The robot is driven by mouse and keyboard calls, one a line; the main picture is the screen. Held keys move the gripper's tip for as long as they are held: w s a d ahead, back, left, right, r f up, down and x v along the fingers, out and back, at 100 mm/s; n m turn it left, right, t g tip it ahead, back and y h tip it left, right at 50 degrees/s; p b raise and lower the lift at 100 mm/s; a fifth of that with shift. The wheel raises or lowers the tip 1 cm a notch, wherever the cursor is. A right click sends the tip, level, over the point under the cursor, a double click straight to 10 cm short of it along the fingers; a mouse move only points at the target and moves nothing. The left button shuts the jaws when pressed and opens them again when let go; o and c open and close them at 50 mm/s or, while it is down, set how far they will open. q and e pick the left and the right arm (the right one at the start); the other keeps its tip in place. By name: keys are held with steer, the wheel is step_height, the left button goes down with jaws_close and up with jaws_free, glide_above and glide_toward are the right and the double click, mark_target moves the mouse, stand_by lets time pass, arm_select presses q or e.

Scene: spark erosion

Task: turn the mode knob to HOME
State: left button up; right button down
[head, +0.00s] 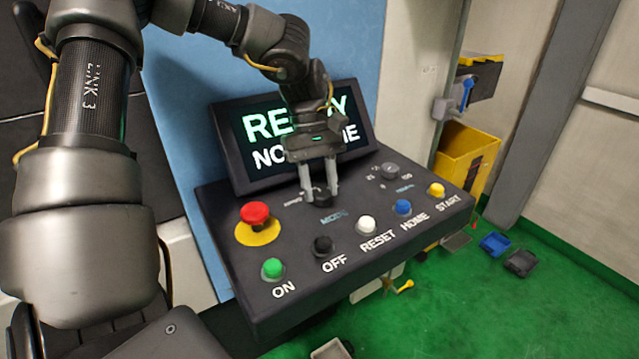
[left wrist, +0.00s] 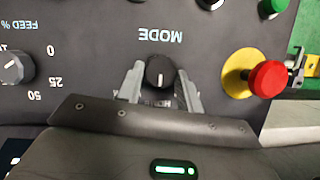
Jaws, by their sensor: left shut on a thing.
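The mode knob (head: 322,198) is a black round knob on the dark sloped panel, above the word MODE. In the left wrist view the knob (left wrist: 160,72) shows a white pointer line running straight up and down the picture. My left gripper (head: 319,180) reaches down over it from the screen side. In the left wrist view its two fingers (left wrist: 160,86) stand at either side of the knob, shut on it. Small lettering by the knob is partly hidden by the gripper. My right gripper is not in view.
The panel (head: 300,240) carries a red emergency button (head: 256,214), green, black, white and yellow buttons, a blue HOME button (head: 402,206) and a feed knob (head: 389,172). The screen (head: 250,150) reads READY, partly hidden by my left arm. A yellow bin (head: 452,150) stands right.

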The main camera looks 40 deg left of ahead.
arm_select(q)
steer(key=o, duration=1)
steer(key=shift+w+a+r, duration=0.1)
steer(key=shift+a+r, duration=0.05)
steer(key=shift+r, duration=0.25)
steer(key=v, duration=0.4)
steer(key=shift+a+r, duration=0.15)
steer(key=shift+r, duration=0.2)
steer(key=p+v, duration=0.1)
steer(key=v, duration=0.4)
steer(key=shift+p, duration=0.4)
